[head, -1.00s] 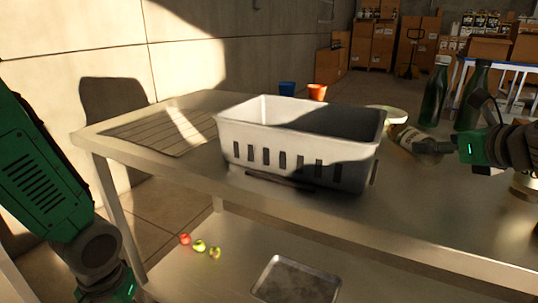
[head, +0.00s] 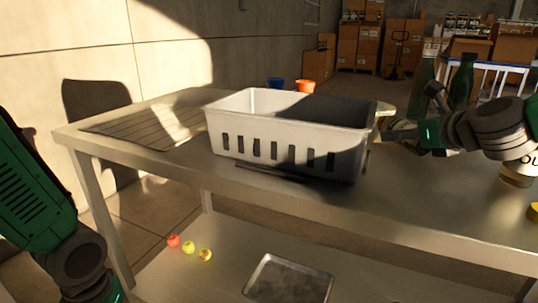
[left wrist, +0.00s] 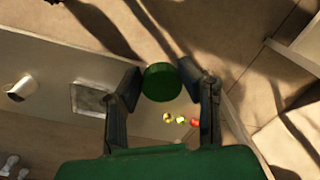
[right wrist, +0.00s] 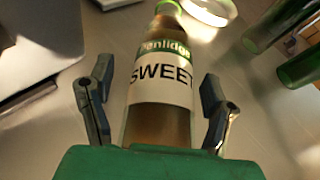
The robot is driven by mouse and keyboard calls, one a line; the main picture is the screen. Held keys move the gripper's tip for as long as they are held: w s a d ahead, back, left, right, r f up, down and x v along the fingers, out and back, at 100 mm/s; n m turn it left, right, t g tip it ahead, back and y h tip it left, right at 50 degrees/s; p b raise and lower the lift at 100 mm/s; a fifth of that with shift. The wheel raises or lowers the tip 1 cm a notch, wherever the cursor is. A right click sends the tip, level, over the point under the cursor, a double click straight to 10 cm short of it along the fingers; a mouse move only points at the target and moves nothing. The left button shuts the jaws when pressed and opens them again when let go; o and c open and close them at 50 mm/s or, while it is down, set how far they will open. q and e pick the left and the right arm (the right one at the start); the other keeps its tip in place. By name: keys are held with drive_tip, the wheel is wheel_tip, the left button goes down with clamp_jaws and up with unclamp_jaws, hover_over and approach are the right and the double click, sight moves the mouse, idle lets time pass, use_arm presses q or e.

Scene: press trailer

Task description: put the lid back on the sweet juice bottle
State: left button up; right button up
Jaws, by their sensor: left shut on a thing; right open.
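My left gripper (left wrist: 162,85) is shut on a round green lid, which shows between its fingers (left wrist: 162,82) in the left wrist view, away from the bottle. In the head view only my left arm shows at lower left. The sweet juice bottle (right wrist: 158,110) has a white "SWEET" label and stands between the spread fingers of my right gripper (right wrist: 157,95) in the right wrist view. The fingers are apart from the bottle's sides. In the head view my right gripper (head: 425,134) is right of the crate and largely hides the bottle. The bottle's mouth is unclear.
A white slotted crate (head: 285,155) stands on the metal table (head: 420,205). Two green bottles (head: 461,82) stand behind my right gripper. A container labelled "OU" (head: 518,165) is partly hidden by my right arm. Small fruits (head: 189,247) and a tray (head: 288,278) lie on the lower shelf.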

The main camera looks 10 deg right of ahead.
use_arm(q)
drive_tip(key=shift+d, duration=0.2)
use_arm(e)
drive_tip(key=shift+d, duration=0.25)
drive_tip(key=c, duration=1)
use_arm(q)
drive_tip(key=shift+r, duration=0.1)
use_arm(e)
drive_tip(key=c, duration=0.6)
clamp_jaws()
drive_tip(key=shift+r, duration=0.1)
